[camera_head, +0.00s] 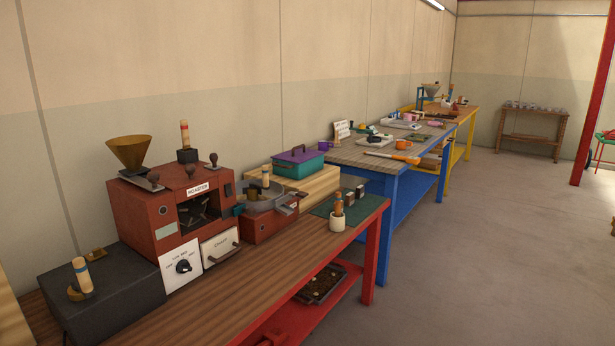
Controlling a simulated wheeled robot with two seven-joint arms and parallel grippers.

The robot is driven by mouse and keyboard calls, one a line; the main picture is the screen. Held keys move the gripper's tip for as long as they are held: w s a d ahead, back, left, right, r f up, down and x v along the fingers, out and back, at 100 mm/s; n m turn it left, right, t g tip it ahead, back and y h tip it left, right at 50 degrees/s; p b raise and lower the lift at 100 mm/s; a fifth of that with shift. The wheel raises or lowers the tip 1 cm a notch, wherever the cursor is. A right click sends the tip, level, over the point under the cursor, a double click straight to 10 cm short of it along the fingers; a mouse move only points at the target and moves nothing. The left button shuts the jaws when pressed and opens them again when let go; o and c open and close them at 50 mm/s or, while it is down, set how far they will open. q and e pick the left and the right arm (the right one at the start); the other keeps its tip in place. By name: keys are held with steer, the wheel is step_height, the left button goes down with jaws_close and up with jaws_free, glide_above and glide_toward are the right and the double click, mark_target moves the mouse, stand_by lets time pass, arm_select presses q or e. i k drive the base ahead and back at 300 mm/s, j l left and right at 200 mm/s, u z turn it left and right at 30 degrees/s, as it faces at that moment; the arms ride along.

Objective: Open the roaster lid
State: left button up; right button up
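The red roaster (140,212) stands on the wooden-topped bench at the left, with a white "ROASTER" label on its upper front edge. A brass funnel-shaped hopper (129,150) sits on its top, beside several small dark knobs. Its front has a dark opening (203,211) with dark parts inside. I cannot tell for certain which part is the lid. Neither of my grippers is in view.
A blue table (392,210) stands beyond. The floor (480,260) at the right is clear.

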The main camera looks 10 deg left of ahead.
mark_target(191, 174)
steer(key=u, duration=0.6)
steer(key=i+l+u, duration=0.2)
steer(key=u, duration=0.2)
steer(key=i+l+u, duration=0.15)
steer(key=l+u, duration=0.3)
steer(key=i+l+u, duration=0.1)
steer(key=u, duration=0.3)
steer(key=l+u, duration=0.45)
steer(key=l, duration=2.35)
